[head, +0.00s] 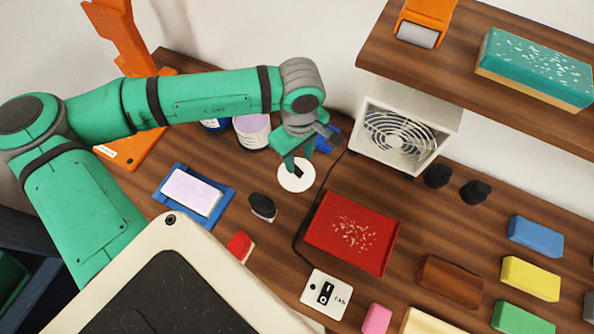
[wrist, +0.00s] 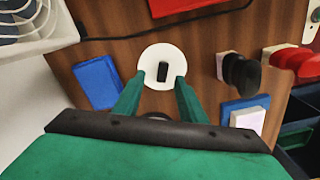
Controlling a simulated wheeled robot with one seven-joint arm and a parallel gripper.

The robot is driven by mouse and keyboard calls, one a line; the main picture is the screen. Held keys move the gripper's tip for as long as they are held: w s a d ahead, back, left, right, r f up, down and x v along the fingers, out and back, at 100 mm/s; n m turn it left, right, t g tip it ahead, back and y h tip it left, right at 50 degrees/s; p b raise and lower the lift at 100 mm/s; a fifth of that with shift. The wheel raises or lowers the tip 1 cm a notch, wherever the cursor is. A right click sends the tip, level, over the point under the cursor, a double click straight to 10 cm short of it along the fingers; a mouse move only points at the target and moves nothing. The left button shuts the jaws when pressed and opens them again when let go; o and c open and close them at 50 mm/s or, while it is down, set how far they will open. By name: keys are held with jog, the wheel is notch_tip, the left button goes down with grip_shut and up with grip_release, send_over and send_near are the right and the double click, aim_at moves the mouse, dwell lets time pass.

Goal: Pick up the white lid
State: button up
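The white lid (head: 293,183) is a flat round disc with a black knob, lying on the brown wooden counter below my gripper (head: 297,163). In the wrist view the lid (wrist: 152,57) sits at upper centre with its black knob (wrist: 163,72) between the fingers. My gripper (wrist: 160,79) is open, with one green finger on each side of the knob. The fingertips overlap the lid's edges in that view; I cannot tell whether they touch it. The fingers hide part of the lid in the head view.
A fan heater (head: 405,133) stands behind right of the lid, and a red tray (head: 318,228) lies to its right, with a dark cable between. A black-handled stamp (head: 262,205) is at front left. A blue object (wrist: 98,82) and jars (head: 252,131) are close by.

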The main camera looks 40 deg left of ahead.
aim_at(296, 169)
jog(key=f, duration=0.5)
jog(key=shift+s+a, duration=0.25)
jog(key=shift+c, duration=0.4)
grip_shut()
jog(key=shift+r, duration=0.1)
